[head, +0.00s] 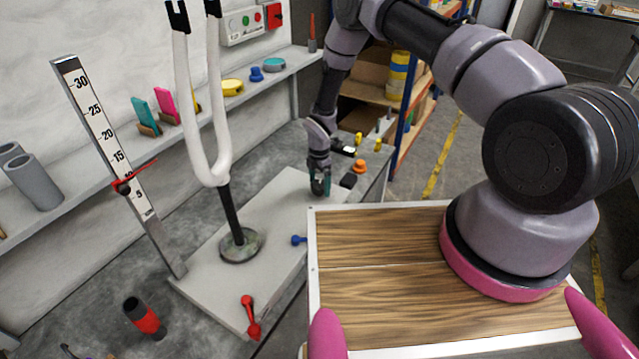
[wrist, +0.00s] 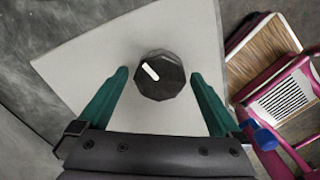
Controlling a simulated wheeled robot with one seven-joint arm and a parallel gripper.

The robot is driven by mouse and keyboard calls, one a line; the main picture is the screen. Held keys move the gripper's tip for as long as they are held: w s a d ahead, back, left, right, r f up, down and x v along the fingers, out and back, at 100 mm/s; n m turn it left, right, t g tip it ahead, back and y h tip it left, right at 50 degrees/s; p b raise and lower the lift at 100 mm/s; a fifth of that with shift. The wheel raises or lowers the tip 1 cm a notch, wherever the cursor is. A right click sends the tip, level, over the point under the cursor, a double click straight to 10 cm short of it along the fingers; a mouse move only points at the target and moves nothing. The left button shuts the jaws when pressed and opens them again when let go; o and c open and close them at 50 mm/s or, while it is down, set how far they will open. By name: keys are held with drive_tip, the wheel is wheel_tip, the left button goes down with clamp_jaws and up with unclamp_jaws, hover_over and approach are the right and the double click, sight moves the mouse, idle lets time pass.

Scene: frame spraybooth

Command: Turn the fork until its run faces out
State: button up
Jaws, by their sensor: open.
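The white fork (head: 208,125) stands upright, prongs up with black tips, on a black post (head: 232,210) in a round metal base on a pale grey block. I cannot make out a run on its visible side. My gripper (head: 319,188) is low over the far right part of the block, well right of the fork. In the wrist view the open teal fingers (wrist: 159,90) stand either side of a black faceted knob (wrist: 165,85) with a white pointer mark, with gaps on both sides. The knob is hidden behind my gripper in the head view. The fork is not in the wrist view.
A red-handled lever (head: 250,315) sits at the block's front edge and a blue knob (head: 298,240) at its right side. A ruler post (head: 108,135) with a red pointer stands left of the fork. An orange button (head: 358,167) lies beyond my gripper. Shelves line the wall.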

drive_tip(key=c, duration=1.3)
drive_tip(key=shift+m, duration=0.4)
drive_tip(key=m, duration=0.4)
drive_tip(key=shift+o, duration=0.2)
drive_tip(key=m, duration=1.7)
